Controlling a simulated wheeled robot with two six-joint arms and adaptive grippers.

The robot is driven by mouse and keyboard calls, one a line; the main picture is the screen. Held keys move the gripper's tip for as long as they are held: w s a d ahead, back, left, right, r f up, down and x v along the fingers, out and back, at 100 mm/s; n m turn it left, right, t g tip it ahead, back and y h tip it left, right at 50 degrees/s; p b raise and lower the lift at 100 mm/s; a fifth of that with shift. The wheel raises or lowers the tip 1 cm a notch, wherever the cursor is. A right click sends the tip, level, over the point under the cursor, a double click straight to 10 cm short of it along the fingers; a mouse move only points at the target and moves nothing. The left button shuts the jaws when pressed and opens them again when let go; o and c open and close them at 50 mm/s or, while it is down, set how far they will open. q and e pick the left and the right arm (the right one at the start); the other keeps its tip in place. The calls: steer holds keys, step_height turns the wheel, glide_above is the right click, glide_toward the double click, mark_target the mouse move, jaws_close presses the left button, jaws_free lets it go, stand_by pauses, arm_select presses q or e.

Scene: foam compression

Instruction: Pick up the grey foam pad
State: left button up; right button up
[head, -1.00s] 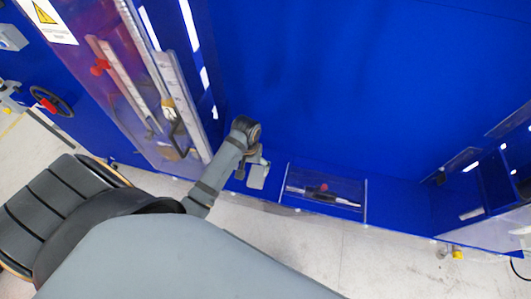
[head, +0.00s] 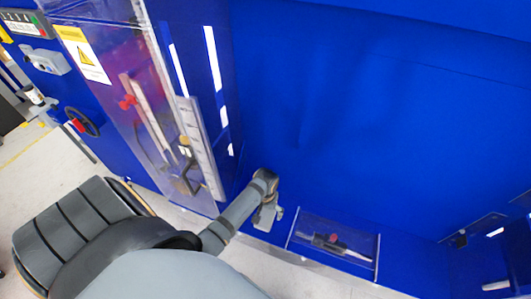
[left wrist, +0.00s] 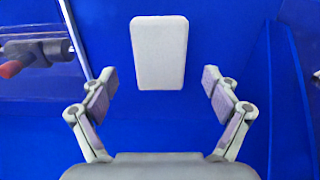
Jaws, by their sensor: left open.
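The grey foam pad (left wrist: 159,52) is a pale, flat rectangle with rounded corners on the blue surface in the left wrist view. My left gripper (left wrist: 160,76) is open, with one finger to each side of the pad's lower end. Clear gaps show on both sides, and the fingers do not touch it. In the head view my left gripper (head: 268,210) is small and low, at the end of the arm. I cannot clearly separate the pad from it there. My right gripper is not in view.
A clear-walled compartment (head: 335,243) with a red-handled tool lies right of my left gripper in the head view. A clear panel with a metal ruler (head: 198,145) stands to the left. The blue surface (head: 380,110) beyond is bare.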

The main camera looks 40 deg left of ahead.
mark_target(266, 216)
arm_select(q)
step_height(266, 216, down, 3)
steer(key=shift+r, duration=0.1)
steer(key=c, duration=1)
steer(key=shift+c, duration=0.2)
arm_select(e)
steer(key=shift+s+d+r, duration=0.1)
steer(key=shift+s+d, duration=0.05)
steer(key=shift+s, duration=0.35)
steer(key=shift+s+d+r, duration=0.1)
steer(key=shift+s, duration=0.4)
arm_select(q)
step_height(266, 216, up, 10)
steer(key=b, duration=0.1)
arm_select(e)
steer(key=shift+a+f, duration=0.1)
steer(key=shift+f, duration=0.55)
